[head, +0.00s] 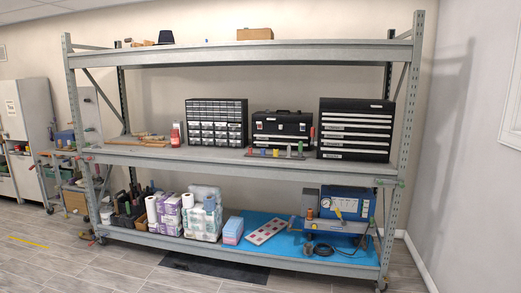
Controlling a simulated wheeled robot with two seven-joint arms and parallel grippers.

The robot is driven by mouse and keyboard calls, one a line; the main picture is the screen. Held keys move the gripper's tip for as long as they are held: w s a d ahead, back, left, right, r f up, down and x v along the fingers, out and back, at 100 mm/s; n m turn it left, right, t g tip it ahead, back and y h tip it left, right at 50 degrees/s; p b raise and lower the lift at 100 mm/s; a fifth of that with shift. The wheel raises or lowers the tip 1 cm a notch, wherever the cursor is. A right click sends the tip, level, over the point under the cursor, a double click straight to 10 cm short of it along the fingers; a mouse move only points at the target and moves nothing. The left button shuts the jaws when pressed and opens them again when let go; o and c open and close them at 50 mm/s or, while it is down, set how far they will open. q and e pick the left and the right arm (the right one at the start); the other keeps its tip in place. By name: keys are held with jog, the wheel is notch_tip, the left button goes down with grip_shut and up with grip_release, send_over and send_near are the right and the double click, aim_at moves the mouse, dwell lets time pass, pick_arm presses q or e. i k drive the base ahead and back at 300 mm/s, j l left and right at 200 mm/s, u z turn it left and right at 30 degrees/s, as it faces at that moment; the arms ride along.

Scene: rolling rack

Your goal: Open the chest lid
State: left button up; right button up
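A black tool chest (281,130) with a handle on its top stands on the middle shelf of the rack, between two drawer cabinets. Its lid (281,114) looks closed, and silver latches show on its front. Several small coloured items stand on the shelf edge in front of the chest. Neither of my grippers is in the head view.
A metal rack (240,158) fills the middle of the view. A small-drawer cabinet (216,122) stands left of the chest and a black drawer unit (355,130) stands right. Paper rolls and a blue compressor (345,203) sit on the bottom shelf. The floor in front (70,265) is clear.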

aim_at(343, 103)
jog(key=i+l, duration=0.1)
jog(key=i, duration=1)
jog(key=i+l+u, duration=0.1)
jog(key=i, duration=0.4)
jog(key=i+l, duration=0.15)
jog(key=i, duration=0.4)
